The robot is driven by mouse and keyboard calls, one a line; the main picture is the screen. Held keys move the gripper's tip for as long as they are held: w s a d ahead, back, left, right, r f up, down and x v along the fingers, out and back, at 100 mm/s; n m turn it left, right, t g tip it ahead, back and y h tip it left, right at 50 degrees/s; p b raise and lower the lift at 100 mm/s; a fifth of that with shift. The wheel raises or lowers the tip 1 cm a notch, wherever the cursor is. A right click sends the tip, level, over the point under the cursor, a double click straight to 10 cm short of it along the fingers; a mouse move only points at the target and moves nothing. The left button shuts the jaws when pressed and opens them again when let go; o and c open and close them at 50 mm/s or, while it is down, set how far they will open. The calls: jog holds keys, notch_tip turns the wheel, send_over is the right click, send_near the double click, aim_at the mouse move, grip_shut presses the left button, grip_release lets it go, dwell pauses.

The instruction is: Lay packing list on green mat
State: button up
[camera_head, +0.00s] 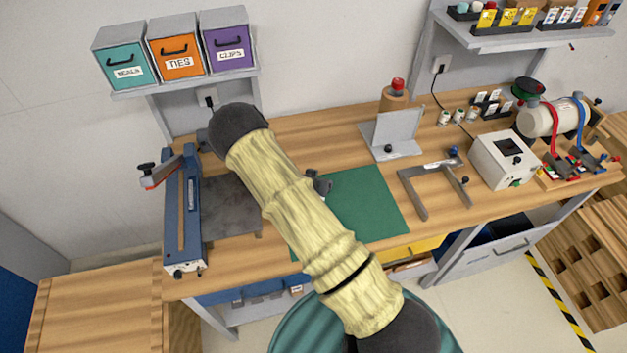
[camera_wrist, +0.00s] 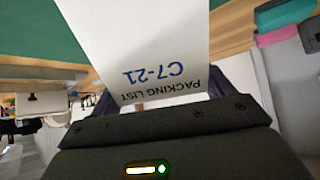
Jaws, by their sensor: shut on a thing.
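The white packing list (camera_wrist: 150,45), printed "PACKING LIST C7-21", fills the upper middle of the wrist view. My gripper (camera_wrist: 168,104) is shut on its printed edge. The sheet extends away from the jaws. The green mat (camera_head: 369,205) lies on the workbench, its left part hidden behind my arm in the head view. The mat also shows beyond the sheet in the wrist view (camera_wrist: 35,28). In the head view only a small dark part of my gripper (camera_head: 319,186) shows beside my arm, by the mat's left side. The list is hidden there.
A blue paper trimmer (camera_head: 182,215) and a dark grey plate (camera_head: 228,207) lie left of the mat. A grey metal frame (camera_head: 424,188) lies right of it, with an upright metal plate (camera_head: 397,130) behind. A white box device (camera_head: 503,160) stands further right.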

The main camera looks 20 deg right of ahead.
jog(key=shift+f+b, duration=1.4)
jog(key=shift+f, duration=1.6)
jog(key=shift+f, duration=0.2)
jog(key=o, duration=1)
jog(key=shift+c, duration=0.2)
jog(key=c, duration=1)
jog(key=shift+r, duration=0.1)
jog(key=w+d+r+p, duration=0.1)
jog(key=w+r+p, duration=0.1)
jog(key=r, duration=0.4)
jog(key=shift+w+d+r, duration=0.25)
jog(key=shift+w+d, duration=0.15)
jog(key=shift+w, duration=0.1)
